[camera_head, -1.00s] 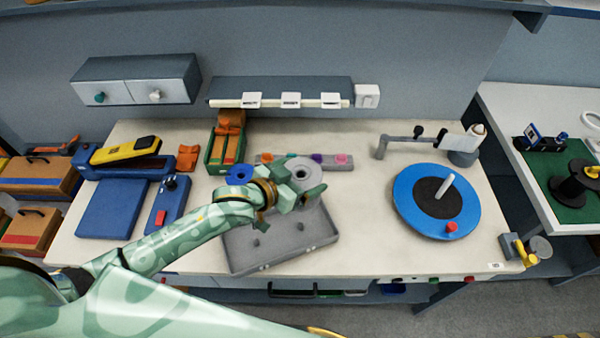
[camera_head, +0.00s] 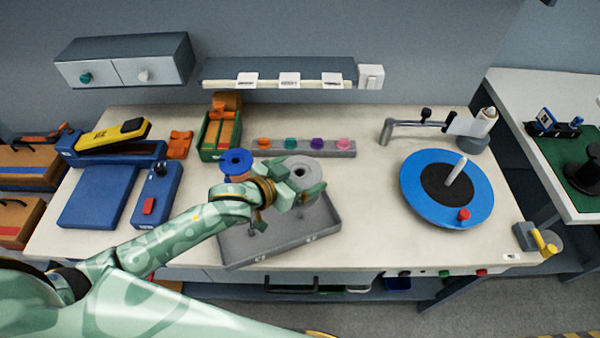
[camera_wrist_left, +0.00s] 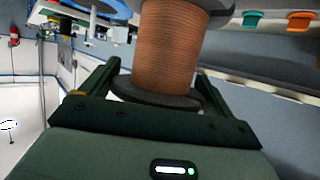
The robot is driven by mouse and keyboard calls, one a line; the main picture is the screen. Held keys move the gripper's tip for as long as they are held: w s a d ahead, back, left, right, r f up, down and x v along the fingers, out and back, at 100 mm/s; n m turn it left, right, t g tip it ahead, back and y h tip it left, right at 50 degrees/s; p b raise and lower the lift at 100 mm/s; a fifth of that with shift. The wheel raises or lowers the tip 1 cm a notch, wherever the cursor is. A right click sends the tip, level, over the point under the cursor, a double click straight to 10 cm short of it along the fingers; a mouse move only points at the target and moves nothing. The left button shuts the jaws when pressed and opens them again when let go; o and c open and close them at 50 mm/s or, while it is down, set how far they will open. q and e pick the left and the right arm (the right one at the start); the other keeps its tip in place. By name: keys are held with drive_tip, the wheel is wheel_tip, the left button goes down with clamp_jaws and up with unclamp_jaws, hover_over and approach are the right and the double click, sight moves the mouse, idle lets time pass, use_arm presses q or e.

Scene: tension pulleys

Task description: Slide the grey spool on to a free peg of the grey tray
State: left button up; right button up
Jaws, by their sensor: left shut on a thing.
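The grey spool (camera_head: 302,171), a grey-flanged reel with a round centre hole, is held by my left gripper (camera_head: 310,194) over the back right part of the grey tray. In the left wrist view, its copper-brown winding (camera_wrist_left: 172,50) and dark lower flange stand between my left fingers (camera_wrist_left: 160,85). The grey tray (camera_head: 232,250) lies on the bench with small pegs inside, one (camera_head: 262,226) showing bare at left. A blue-flanged spool (camera_head: 236,161) stands at the tray's back left. My gripper and arm hide part of the tray and its other pegs. My right gripper is not in view.
A grey strip with coloured knobs (camera_head: 345,153) lies behind the tray. A green box (camera_head: 208,140) and blue devices (camera_head: 155,195) stand at left. A blue turntable (camera_head: 415,205) is at right. The bench between tray and turntable is clear.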

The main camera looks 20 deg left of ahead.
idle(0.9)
use_arm(q)
drive_tip(key=shift+p, duration=0.4)
drive_tip(key=shift+p, duration=0.35)
idle(0.4)
drive_tip(key=shift+p, duration=0.35)
drive_tip(key=shift+f, duration=0.15)
drive_tip(key=shift+f+b, duration=0.6)
drive_tip(key=shift+f, duration=0.75)
